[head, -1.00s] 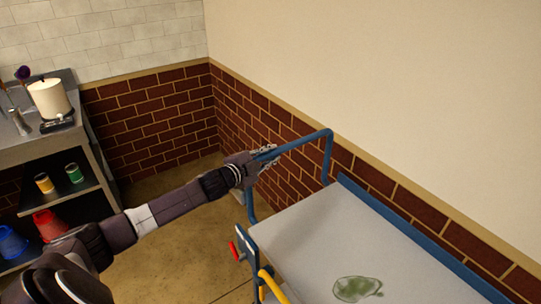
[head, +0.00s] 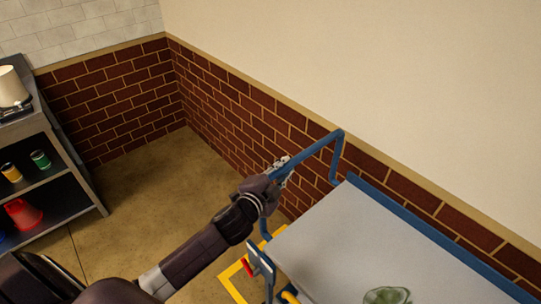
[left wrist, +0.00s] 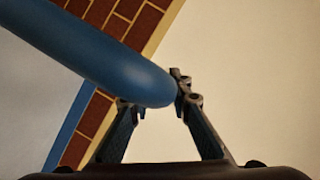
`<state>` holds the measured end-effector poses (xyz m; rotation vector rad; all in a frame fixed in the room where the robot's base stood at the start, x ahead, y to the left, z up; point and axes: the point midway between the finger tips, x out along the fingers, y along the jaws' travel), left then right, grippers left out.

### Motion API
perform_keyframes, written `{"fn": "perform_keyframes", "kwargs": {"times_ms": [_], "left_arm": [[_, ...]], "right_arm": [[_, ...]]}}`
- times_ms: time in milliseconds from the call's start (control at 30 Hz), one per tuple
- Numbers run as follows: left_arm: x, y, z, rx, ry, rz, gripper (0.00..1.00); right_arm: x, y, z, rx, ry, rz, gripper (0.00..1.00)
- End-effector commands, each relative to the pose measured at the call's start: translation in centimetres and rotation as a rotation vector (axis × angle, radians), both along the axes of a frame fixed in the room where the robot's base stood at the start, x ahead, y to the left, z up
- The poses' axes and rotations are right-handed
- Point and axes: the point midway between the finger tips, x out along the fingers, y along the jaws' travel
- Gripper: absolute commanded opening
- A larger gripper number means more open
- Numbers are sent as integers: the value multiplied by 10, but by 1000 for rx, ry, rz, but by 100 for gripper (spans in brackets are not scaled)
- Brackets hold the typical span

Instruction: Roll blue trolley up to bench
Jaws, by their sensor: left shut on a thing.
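The blue trolley stands at the right in the head view, with a flat grey top (head: 360,245) and a raised blue push handle (head: 338,150). Its long side runs along the wall. My left gripper (head: 281,172) is shut on the end of the handle bar. In the left wrist view the thick blue bar (left wrist: 110,70) reaches between my fingers (left wrist: 160,105). A grey bench with shelves (head: 72,165) stands at the left edge, partly cut off, with open floor between it and the trolley. My right gripper is not in view.
A brick-and-plaster wall (head: 260,140) runs close behind the trolley. A yellow floor marking (head: 233,284) shows beside the trolley. A green patterned item (head: 388,296) lies on its top. Cans and a red bucket (head: 22,214) sit on the bench shelves. The floor (head: 135,205) between is clear.

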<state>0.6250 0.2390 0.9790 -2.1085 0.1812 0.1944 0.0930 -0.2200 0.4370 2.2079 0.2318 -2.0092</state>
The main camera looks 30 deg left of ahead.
Motion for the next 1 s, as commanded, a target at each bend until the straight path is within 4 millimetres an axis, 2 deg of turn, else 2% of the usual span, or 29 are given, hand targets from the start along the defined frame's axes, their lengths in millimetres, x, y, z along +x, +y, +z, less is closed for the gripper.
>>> {"fn": "perform_keyframes", "kwargs": {"times_ms": [33,200,400,667,700,800,867,1000], "left_arm": [[-6,-15,-3,-11,5,-11,0],[-13,-31,-4,-9,7,-11,0],[-15,-38,-3,-8,5,-13,0],[-15,-38,-4,-9,7,-15,0],[-15,-39,-5,-9,7,-16,19],[-15,-38,-5,-9,7,-14,30],[-15,-38,-4,-8,7,-13,36],[-15,-36,-4,-6,5,-11,36]], "right_arm": [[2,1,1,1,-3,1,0],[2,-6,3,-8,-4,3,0],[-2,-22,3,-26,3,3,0],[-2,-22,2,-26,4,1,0],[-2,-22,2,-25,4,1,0],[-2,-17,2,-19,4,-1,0],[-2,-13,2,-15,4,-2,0],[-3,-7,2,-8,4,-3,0]]}}
